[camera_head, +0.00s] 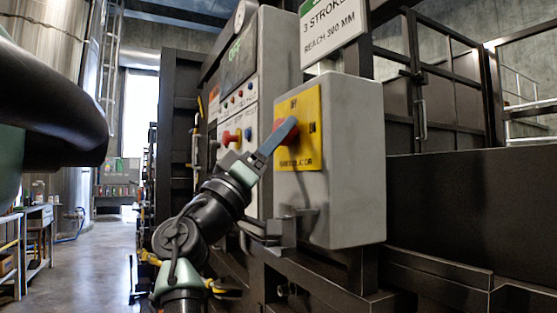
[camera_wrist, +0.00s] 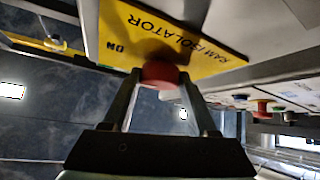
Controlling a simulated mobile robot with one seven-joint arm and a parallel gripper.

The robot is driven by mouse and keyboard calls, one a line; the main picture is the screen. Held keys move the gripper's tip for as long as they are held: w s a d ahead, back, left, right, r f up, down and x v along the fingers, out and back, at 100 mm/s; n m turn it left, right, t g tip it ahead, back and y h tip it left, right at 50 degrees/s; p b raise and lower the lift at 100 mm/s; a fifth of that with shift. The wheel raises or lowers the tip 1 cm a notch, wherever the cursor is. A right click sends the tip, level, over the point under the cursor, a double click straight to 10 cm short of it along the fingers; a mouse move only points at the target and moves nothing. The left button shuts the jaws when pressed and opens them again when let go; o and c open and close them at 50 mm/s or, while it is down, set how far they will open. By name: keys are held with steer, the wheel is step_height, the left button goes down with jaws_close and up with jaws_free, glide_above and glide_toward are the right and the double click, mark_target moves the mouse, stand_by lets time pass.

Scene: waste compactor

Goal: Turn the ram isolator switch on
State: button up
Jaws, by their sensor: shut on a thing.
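The ram isolator switch is a red knob (camera_head: 280,127) on a yellow plate (camera_head: 312,151) fixed to the front of a grey box (camera_head: 350,165). The plate is lettered at the top, "ON" at its right side and "ISOLATOR" along the bottom. My gripper (camera_head: 288,130) reaches up from the lower left, its fingers at the knob and partly covering it. In the wrist view the red knob (camera_wrist: 160,73) sits between the two fingertips (camera_wrist: 162,78), which are shut on it. The yellow plate (camera_wrist: 180,40) is just beyond. Which mark the knob points to is hard to tell.
A taller control panel (camera_head: 238,125) with a green "OFF" display and red and yellow buttons stands left of the box. A white sign (camera_head: 330,32) hangs above. Dark railings and machine walls (camera_head: 470,190) lie to the right. The floor (camera_head: 75,265) at left is open.

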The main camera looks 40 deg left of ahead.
steer(key=shift+w+m+h, duration=0.1)
steer(key=shift+m+h, duration=2.2)
steer(key=shift+h, duration=0.1)
steer(key=shift+a+m+h, duration=0.1)
steer(key=shift+m+h, duration=0.3)
steer(key=shift+f+m+g+h+p, duration=0.1)
steer(key=shift+m+g+h+p, duration=0.3)
steer(key=shift+m+h, duration=0.15)
steer(key=o, duration=1.4)
steer(key=v, duration=1.3)
